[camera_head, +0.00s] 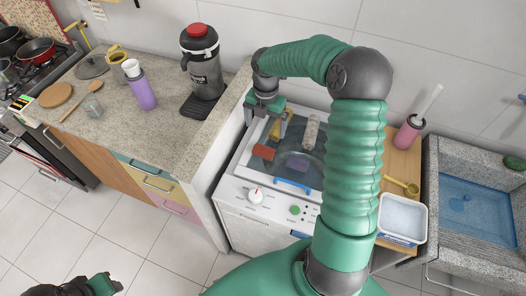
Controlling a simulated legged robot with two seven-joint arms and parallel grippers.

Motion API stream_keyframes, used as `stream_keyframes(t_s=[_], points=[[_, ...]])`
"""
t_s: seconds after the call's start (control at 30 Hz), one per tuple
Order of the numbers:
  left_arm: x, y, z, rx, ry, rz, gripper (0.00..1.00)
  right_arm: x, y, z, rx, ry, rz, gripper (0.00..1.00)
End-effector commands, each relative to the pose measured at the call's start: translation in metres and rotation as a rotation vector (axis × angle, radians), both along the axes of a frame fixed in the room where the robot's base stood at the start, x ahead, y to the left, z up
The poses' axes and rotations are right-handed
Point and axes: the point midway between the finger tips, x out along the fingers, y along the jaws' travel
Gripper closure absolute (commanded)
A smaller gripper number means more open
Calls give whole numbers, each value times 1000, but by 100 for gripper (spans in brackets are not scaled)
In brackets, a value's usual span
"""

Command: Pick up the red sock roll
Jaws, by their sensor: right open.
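The red sock roll (263,152) lies at the left side of the washing machine's top, on the dark glass-like area. My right gripper (266,119) is open, above and behind the red roll in the picture, and apart from it. A yellow roll (275,128) is partly hidden by the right gripper's fingers. A cream roll (311,131) and a purple roll (298,163) lie to the right. My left gripper (72,288) is at the bottom left, cut by the frame edge, far from the rolls; its jaws are unclear.
The washing machine (240,193) has a blue handle (292,187) at its front. A counter (150,128) at left holds a black coffee maker (205,75) and a purple bottle (142,90). At right are a white tub (402,218), a pink bottle (408,133) and a sink (470,195).

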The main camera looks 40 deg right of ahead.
Motion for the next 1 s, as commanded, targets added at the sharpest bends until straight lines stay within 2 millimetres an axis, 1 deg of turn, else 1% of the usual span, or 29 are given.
stream_keyframes(t_s=[0.03, 0.2, 0.3, 0.47, 0.63, 0.73, 0.93, 1.0], points=[[0, 0, 0, 0, 0, 0, 64, 0, 1, -16, 3, 6, 3, 4], [0, 0, 0, 0, 0, 0, 64, 2, 1, -59, 3, 6, 0, 4], [0, 0, 0, 0, 0, 0, 64, 3, 1, -75, 2, 4, -1, 4], [0, 0, 2, 0, 0, 0, 64, 3, 3, -91, 2, 4, -1, 4], [0, 0, 5, 0, 0, 0, 64, 4, 7, -121, 0, 3, -1, 4], [0, 0, 6, 0, 0, 0, 64, 4, 6, -131, -3, 3, 0, 4], [0, 0, 5, 0, 0, 0, 64, 4, 4, -132, -1, 2, -1, 4], [0, 0, 5, 0, 0, 0, 64, 4, 4, -132, -1, 2, -1, 13]])
